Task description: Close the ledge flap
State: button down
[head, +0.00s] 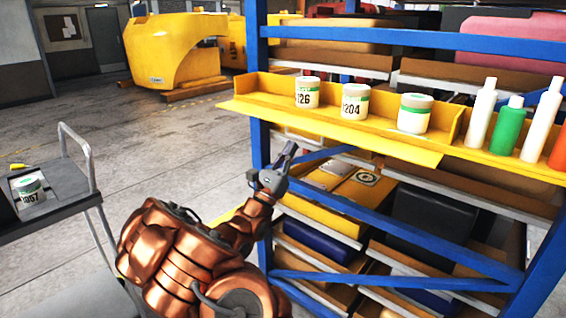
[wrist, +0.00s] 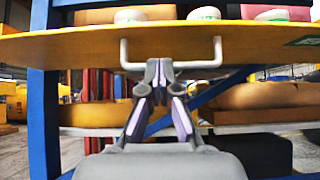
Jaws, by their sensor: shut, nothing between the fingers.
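The yellow ledge flap (head: 335,132) sticks out along the front of the yellow ledge on the blue rack, tilted outward below the jars. In the wrist view the flap (wrist: 80,45) spans the top, with a pale U-shaped handle (wrist: 204,64) on its face. My gripper (head: 291,148) is just below the flap, left of its middle in the head view. In the wrist view my gripper (wrist: 158,72) is shut and empty, its tips overlapping the middle of the handle bar. I cannot tell whether they touch it. The handle is not visible in the head view.
Three jars (head: 355,101) stand on the ledge behind the flap, with bottles (head: 508,124) to the right. Blue rack posts (head: 257,60) and braces frame shelves of boxes. A grey cart (head: 62,205) with one jar stands left. Open floor lies between.

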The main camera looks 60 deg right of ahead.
jog(key=shift+a+r, duration=0.1)
jog(key=shift+r, duration=1.6)
jog(key=shift+p, duration=0.4)
